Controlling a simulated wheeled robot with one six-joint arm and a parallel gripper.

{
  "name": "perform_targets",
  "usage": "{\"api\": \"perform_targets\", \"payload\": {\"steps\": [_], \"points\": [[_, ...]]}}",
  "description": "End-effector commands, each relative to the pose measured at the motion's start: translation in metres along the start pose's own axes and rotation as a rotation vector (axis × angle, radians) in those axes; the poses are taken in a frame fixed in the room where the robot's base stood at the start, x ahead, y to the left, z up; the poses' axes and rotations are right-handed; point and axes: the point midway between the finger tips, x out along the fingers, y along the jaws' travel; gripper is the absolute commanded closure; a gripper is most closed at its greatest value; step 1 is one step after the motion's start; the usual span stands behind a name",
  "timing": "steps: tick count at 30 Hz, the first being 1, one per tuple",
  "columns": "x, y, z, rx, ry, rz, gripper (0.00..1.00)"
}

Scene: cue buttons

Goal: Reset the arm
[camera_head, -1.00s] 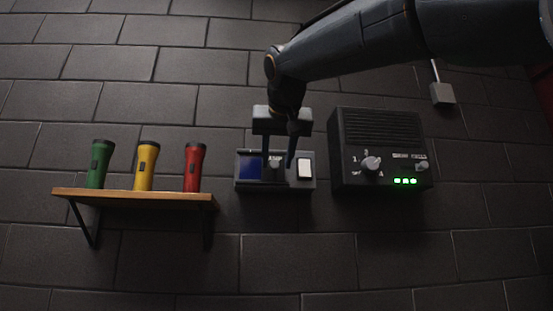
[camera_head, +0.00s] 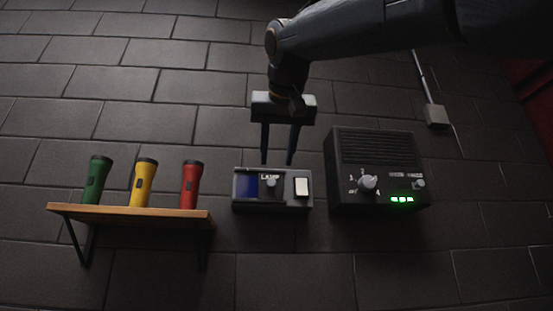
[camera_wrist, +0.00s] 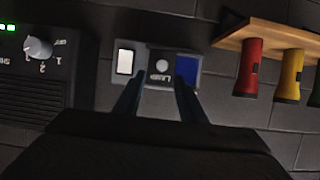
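My gripper (camera_head: 278,162) hangs from the arm at the top of the head view, just above a small wall panel (camera_head: 243,204). Its two fingers are apart with nothing between them. The panel has a blue square (camera_head: 245,186), a round knob (camera_head: 271,184) under the word LAMP, and a white button (camera_head: 302,186). In the wrist view my gripper (camera_wrist: 157,80) points at the panel. The knob (camera_wrist: 162,65) shows between the fingertips, with the white button (camera_wrist: 125,62) and the blue square (camera_wrist: 187,69) on either side.
A black speaker box (camera_head: 376,150) with a dial (camera_head: 367,184) and lit green lights is right of the panel. A wooden shelf (camera_head: 130,216) at left carries green (camera_head: 97,179), yellow (camera_head: 143,182) and red (camera_head: 190,184) flashlights. A grey wall box (camera_head: 437,115) is at upper right.

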Motion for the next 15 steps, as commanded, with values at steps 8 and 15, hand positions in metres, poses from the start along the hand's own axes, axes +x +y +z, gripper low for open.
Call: {"api": "perform_targets", "payload": {"steps": [8,15], "points": [[0.0004,0.0,-0.0001,0.0,0.0,0.0,0.63],[0.0077,-0.0006,0.0054,-0.006,-0.011,0.002,0.63]]}}
